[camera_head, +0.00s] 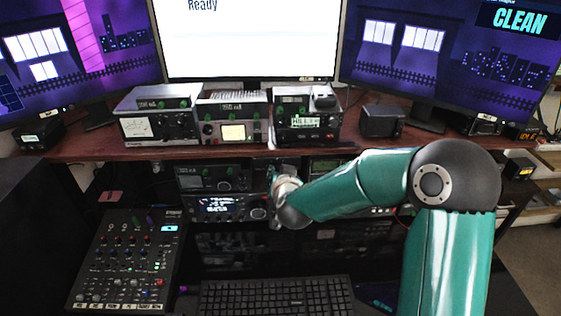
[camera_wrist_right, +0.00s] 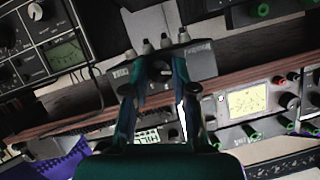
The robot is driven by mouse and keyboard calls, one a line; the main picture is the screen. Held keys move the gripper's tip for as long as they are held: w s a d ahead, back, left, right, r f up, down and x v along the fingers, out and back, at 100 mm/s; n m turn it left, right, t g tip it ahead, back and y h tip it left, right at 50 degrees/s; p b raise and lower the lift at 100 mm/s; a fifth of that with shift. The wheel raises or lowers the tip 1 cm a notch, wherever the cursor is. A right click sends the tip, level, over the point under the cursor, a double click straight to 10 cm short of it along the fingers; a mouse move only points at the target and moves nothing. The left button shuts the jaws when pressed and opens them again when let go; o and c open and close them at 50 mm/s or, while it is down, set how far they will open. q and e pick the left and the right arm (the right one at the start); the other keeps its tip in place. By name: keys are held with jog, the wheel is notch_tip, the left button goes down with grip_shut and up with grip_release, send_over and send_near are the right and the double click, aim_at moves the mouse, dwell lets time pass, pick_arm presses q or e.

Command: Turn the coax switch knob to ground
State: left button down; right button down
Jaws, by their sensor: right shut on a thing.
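The coax switch (camera_wrist_right: 204,60) is a small dark grey box with a row of metal connectors along one edge, near the top middle of the right wrist view. Its knob is mostly hidden between the fingers of my right gripper (camera_wrist_right: 155,68), which is shut on it. I cannot read which position the knob points to. In the head view my right gripper (camera_head: 279,188) is at the equipment rack below the desk shelf, and my wrist and arm cover most of it and the switch. My left gripper is not in view.
Radios and meters (camera_head: 234,118) stand on the wooden shelf (camera_head: 75,147) above, below several monitors. Rack units (camera_head: 215,207) with knobs and displays flank the gripper. A mixer (camera_head: 128,260) and a keyboard (camera_head: 277,297) lie in front.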

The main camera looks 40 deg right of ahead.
jog(key=shift+s+a+f+n+g+p, duration=0.1)
jog(key=shift+f+n+g+p, duration=0.2)
jog(key=shift+p, duration=0.2)
jog(key=c, duration=0.9)
grip_release()
jog(key=shift+r+h, duration=0.15)
jog(key=shift+h, duration=0.15)
jog(key=v, duration=1.1)
jog(key=shift+s+a, duration=0.15)
jog(key=shift+s, duration=0.25)
